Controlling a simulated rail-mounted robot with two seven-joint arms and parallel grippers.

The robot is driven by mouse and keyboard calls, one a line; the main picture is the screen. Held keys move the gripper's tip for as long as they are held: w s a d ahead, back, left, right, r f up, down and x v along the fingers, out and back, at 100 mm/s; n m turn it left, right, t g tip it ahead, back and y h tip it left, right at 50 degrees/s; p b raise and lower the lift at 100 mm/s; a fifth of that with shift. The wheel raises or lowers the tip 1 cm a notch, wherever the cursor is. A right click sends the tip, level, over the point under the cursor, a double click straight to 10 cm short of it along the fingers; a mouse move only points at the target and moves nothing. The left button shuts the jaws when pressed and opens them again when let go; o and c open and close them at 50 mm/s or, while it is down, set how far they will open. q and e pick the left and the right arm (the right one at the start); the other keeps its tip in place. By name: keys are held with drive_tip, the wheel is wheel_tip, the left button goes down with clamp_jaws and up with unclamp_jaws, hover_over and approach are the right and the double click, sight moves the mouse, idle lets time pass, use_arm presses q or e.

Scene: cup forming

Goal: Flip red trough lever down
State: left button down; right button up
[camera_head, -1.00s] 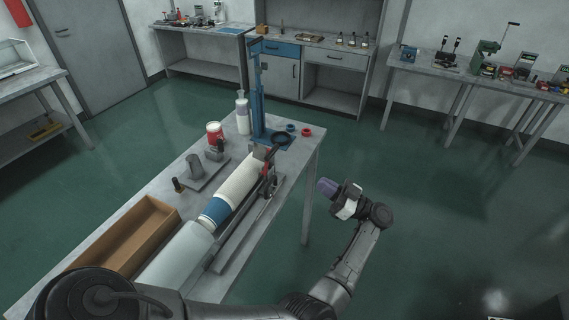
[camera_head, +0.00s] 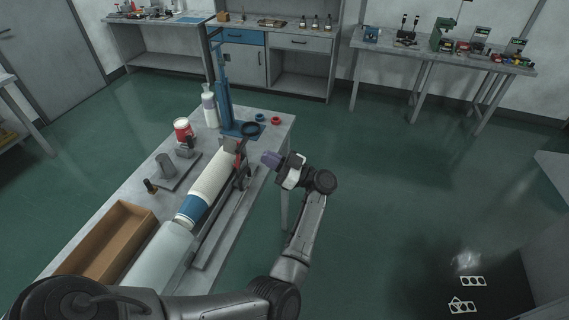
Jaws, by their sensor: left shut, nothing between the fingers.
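The trough (camera_head: 222,222) runs along the right side of the workbench, with a long white and blue stack of cups (camera_head: 208,184) lying in it. The red lever (camera_head: 238,158) is a small red piece at the far end of the trough, partly hidden by dark metal parts; its exact position, up or down, is hard to tell. My left gripper (camera_head: 268,160), with purple fingertips, is shut and empty. In the picture it is just right of the red lever, with a gap between them. My right gripper is not in view.
A blue press column (camera_head: 223,90) stands at the bench's far end, near a white bottle (camera_head: 209,108), a red can (camera_head: 184,131) and small blue and red rings. An open brown box (camera_head: 112,243) sits at the near left.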

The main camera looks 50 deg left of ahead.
use_arm(q)
drive_tip(key=shift+p+x, duration=0.35)
drive_tip(key=shift+x, duration=2.25)
